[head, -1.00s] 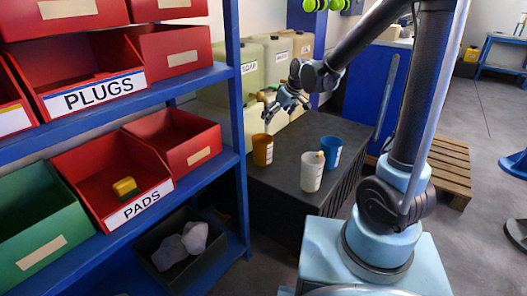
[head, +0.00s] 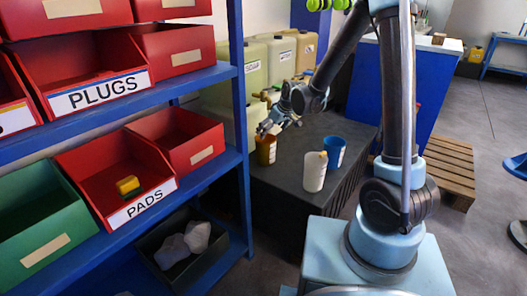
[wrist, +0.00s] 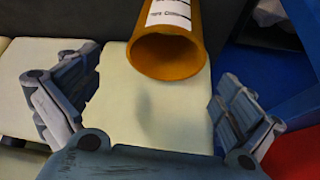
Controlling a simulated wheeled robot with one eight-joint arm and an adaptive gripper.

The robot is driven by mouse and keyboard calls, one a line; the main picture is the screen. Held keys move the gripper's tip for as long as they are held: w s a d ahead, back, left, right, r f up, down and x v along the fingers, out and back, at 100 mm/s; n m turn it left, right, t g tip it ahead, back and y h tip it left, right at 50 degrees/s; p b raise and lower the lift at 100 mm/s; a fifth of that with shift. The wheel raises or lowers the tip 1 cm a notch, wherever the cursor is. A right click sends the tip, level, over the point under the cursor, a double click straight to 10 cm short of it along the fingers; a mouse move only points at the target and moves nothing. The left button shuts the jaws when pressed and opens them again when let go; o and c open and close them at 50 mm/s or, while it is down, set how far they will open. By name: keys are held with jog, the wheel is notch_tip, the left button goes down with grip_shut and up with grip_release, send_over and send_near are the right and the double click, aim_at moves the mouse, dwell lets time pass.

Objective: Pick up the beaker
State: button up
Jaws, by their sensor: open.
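An orange beaker (head: 266,149) stands upright on the near left part of a dark crate top (head: 285,185). My gripper (head: 270,126) is open at its rim in the head view, partly covering its top. In the wrist view the orange beaker (wrist: 172,45) shows its open mouth and a white label. It lies beyond and between the spread fingers of my gripper (wrist: 160,75), with clear gaps on both sides. A white beaker (head: 315,172) with a small yellowish thing at its rim and a blue beaker (head: 334,151) stand to the right on the same top.
Cream jerry cans (head: 280,58) stand behind the crate. A blue shelf (head: 243,130) with red bins (head: 95,170) rises close on the left. A wooden pallet (head: 450,170) lies on the floor at right.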

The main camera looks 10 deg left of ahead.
aim_at(266, 138)
jog(key=shift+s+x, duration=0.1)
jog(key=shift+x, duration=1.55)
jog(key=shift+s+x, duration=0.15)
jog(key=shift+x, duration=1.5)
jog(key=shift+f, duration=0.1)
jog(key=c, duration=2)
jog(key=shift+c, duration=0.2)
